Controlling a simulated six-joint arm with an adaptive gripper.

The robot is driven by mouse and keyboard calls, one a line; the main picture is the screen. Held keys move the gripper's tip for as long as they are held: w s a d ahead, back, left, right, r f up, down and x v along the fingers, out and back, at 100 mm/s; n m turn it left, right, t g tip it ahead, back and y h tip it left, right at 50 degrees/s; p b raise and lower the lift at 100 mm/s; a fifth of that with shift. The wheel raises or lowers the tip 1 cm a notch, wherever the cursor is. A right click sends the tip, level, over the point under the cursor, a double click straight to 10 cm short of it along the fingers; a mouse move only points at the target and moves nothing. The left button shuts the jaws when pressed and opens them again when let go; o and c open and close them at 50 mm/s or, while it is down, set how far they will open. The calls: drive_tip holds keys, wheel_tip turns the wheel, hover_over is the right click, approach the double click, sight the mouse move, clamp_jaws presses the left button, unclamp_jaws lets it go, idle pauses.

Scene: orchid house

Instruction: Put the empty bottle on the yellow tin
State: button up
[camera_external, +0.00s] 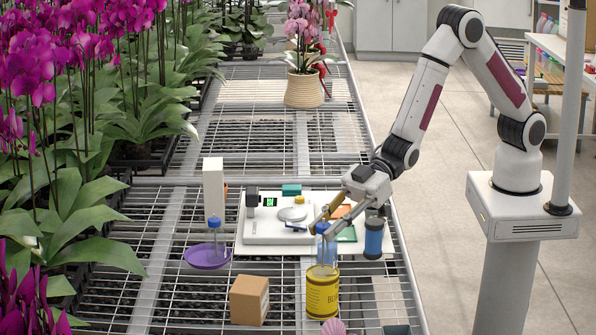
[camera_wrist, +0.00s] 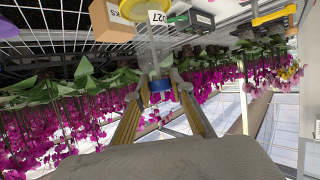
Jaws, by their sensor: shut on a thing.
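My gripper (camera_external: 324,222) is shut on a clear bottle with a blue cap (camera_external: 326,246), gripping it near the cap. The bottle is upright and looks empty. Its base is right over the lid of the yellow tin (camera_external: 322,296); I cannot tell whether it touches. In the wrist view, the bottle (camera_wrist: 149,55) with its blue cap is between my fingertips (camera_wrist: 156,88), and the yellow tin (camera_wrist: 129,20) is beyond its base. A second blue-capped clear bottle (camera_external: 214,226) stands on a purple saucer (camera_external: 207,258).
A cardboard box (camera_external: 249,300) stands left of the tin. A white scale (camera_external: 270,228) and a dark blue cylinder (camera_external: 374,238) are behind it. A tall white box (camera_external: 213,185) stands behind the saucer. A pink shell (camera_external: 333,327) lies in front. Orchids (camera_external: 60,150) line the left side.

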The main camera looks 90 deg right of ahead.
drive_tip(key=shift+f, duration=0.15)
drive_tip(key=o, duration=0.9)
drive_tip(key=shift+o, duration=0.2)
drive_tip(key=shift+r, duration=0.2)
drive_tip(key=shift+s+d+r, duration=0.2)
drive_tip(key=shift+s+d, duration=0.1)
drive_tip(key=v, duration=1.1)
